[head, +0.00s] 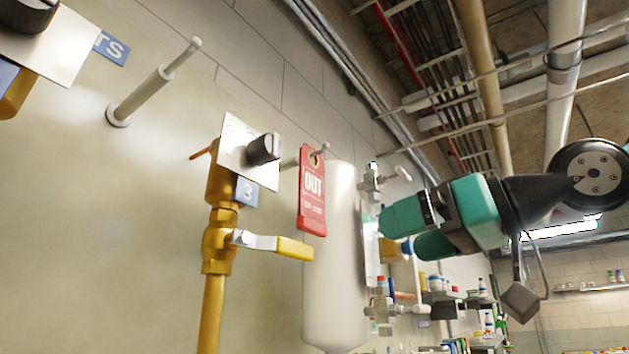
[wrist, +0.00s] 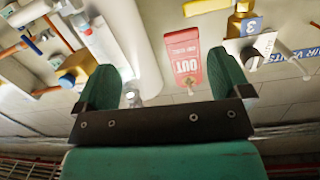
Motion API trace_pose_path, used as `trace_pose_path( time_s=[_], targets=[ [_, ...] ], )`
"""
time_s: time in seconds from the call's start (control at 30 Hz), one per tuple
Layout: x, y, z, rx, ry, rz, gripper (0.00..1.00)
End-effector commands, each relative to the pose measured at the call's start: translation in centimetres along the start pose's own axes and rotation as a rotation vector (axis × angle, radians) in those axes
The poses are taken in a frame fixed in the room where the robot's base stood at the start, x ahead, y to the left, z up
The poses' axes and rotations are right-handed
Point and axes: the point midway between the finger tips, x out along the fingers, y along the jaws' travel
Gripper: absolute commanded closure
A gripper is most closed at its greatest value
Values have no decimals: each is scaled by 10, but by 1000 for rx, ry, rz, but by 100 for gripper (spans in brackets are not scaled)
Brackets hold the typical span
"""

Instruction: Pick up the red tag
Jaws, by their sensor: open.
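The red tag (head: 313,197) with "OUT" lettering hangs from a peg at its top hole in the head view, just right of the brass valve labelled 3. In the wrist view the red tag (wrist: 186,57) appears upside down, beyond the gap between my fingers and nearer the right finger. My gripper (head: 403,230) is to the right of the tag in the head view, apart from it, with its teal fingers spread and empty. The fingers also show in the wrist view (wrist: 165,84).
A brass valve with a yellow lever (head: 294,247) stands left of the tag. A white cylinder (head: 337,265) stands behind the tag. Another bare peg (head: 150,88) sticks out at upper left. Shelves with several bottles (head: 445,290) lie farther right.

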Motion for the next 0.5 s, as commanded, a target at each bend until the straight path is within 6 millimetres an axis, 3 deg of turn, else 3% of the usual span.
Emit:
trace_pose_path(
  time_s=[0.03,0.13,0.27,0.5],
  targets=[
    [-9,-5,-29,-36,42,-8,4],
    [-20,-17,-56,-82,92,-32,4],
    [-17,-23,-66,-100,112,-49,4],
    [18,-27,-70,-99,109,-54,4]
  ],
)
